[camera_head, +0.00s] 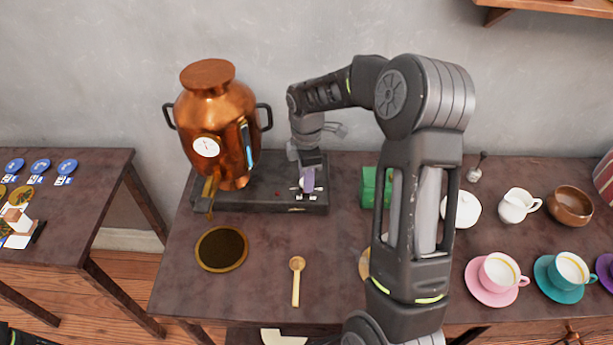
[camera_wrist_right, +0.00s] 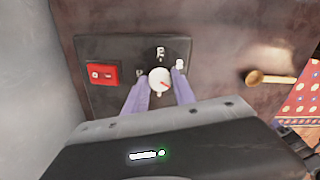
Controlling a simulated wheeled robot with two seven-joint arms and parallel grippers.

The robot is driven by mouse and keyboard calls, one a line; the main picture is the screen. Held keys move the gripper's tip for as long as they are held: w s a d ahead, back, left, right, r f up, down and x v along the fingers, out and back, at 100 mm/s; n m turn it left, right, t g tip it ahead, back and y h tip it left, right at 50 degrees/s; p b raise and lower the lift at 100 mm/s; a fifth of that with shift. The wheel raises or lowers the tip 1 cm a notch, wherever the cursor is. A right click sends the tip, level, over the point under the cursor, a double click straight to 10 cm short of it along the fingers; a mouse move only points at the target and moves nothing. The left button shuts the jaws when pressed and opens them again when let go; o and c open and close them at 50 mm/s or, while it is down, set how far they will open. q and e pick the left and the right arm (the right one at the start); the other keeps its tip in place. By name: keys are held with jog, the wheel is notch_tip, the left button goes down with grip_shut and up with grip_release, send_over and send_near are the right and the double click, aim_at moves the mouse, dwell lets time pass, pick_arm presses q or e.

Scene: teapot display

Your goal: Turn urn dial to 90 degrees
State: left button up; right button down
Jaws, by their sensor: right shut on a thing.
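The copper urn (camera_head: 228,105) stands on the dark base (camera_head: 262,200) at the back left of the table. Its dial (camera_wrist_right: 159,79) is a small white round knob with a red mark, on a black plate with symbols around it. My right gripper (camera_head: 308,187) reaches down onto the right end of the base. In the right wrist view its two purple fingers (camera_wrist_right: 161,84) are shut on the dial, one on each side. The red mark points towards the lower right in that view. In the head view the gripper mostly hides the dial.
A red rocker switch (camera_wrist_right: 103,74) sits beside the dial. A round dark tray (camera_head: 222,249) and wooden spoon (camera_head: 297,280) lie in front. A green box (camera_head: 370,188) stands right of the base, partly behind my arm. Cups and a white jug (camera_head: 516,206) stand farther right.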

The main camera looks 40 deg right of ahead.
jog(key=c, duration=1)
grip_release()
jog(key=shift+c, duration=0.2)
jog(key=shift+r, duration=0.1)
jog(key=shift+r+b, duration=0.35)
jog(key=shift+r, duration=3.5)
